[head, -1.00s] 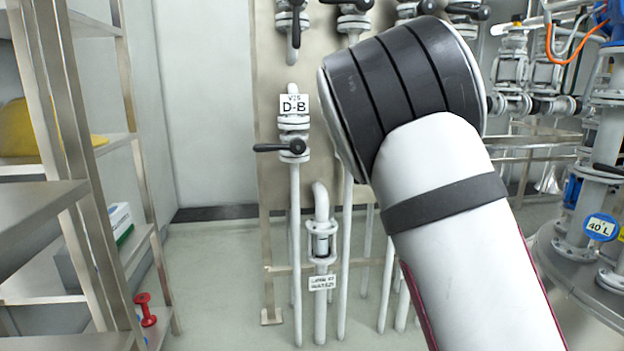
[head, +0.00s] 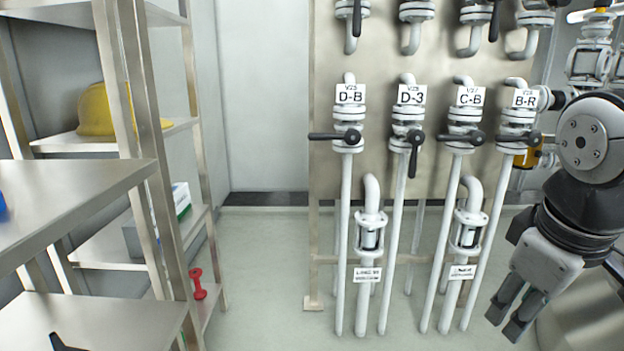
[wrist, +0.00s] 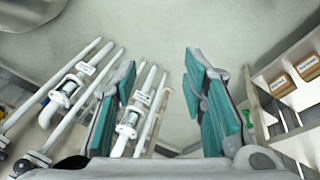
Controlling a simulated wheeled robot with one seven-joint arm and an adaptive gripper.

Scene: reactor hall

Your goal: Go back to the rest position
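My gripper (head: 508,312) hangs at the right side of the head view, pointing down, in front of the right end of the valve panel. In the wrist view its two fingers (wrist: 160,105) stand apart with teal pads, and nothing is between them. The fingers are open and empty. My dark wrist joint and arm show at the right edge of the head view.
A panel (head: 330,200) carries labelled pipes with black-handled valves (head: 350,137). A metal shelf rack (head: 180,240) stands at left with a yellow helmet (head: 97,118) and a red object (head: 197,284). A steel table (head: 75,205) is nearer. Floor between rack and panel is clear.

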